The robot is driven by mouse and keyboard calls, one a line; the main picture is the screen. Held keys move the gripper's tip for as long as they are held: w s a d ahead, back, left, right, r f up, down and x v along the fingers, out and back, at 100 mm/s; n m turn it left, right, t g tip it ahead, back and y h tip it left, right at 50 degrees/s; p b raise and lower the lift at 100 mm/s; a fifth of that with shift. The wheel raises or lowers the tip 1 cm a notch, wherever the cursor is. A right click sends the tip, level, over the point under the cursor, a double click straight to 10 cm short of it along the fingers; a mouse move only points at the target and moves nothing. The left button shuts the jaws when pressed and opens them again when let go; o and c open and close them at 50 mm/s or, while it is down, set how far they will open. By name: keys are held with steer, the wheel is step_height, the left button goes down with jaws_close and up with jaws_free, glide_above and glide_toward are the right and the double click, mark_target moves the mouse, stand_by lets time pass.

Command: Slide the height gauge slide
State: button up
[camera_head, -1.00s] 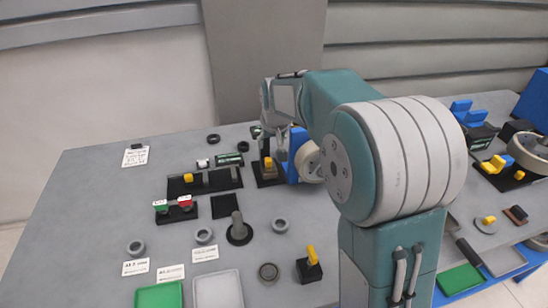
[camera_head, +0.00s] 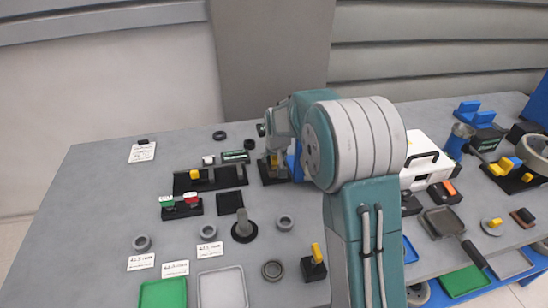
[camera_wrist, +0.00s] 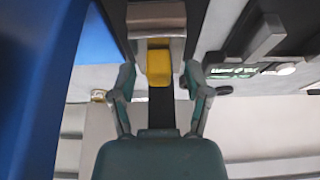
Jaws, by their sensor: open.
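The yellow slide block (camera_head: 274,160) sits on a small black stand (camera_head: 273,176) at the back of the table. It also shows in the wrist view as a yellow block (camera_wrist: 159,68) on a dark strip, below a grey-brown block (camera_wrist: 158,22). My gripper (camera_wrist: 160,72) is open, with one finger on each side of the yellow block and visible gaps to it. In the head view my gripper (camera_head: 271,145) is at the stand, partly hidden by my own arm. I cannot tell how far the fingertips are above or behind the block.
A blue upright part (camera_head: 296,164) stands close right of the stand; a large blue surface (camera_wrist: 30,80) fills the wrist view's left side. A green-labelled dark block (camera_head: 236,156) lies left. A white case (camera_head: 425,160) is to the right.

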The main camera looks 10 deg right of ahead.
mark_target(274, 157)
jaws_close()
steer(key=shift+r, duration=0.15)
steer(key=shift+r, duration=1.9)
jaws_free()
steer(key=v, duration=1.1)
steer(key=shift+s+r, duration=0.2)
steer(key=shift+r, duration=0.1)
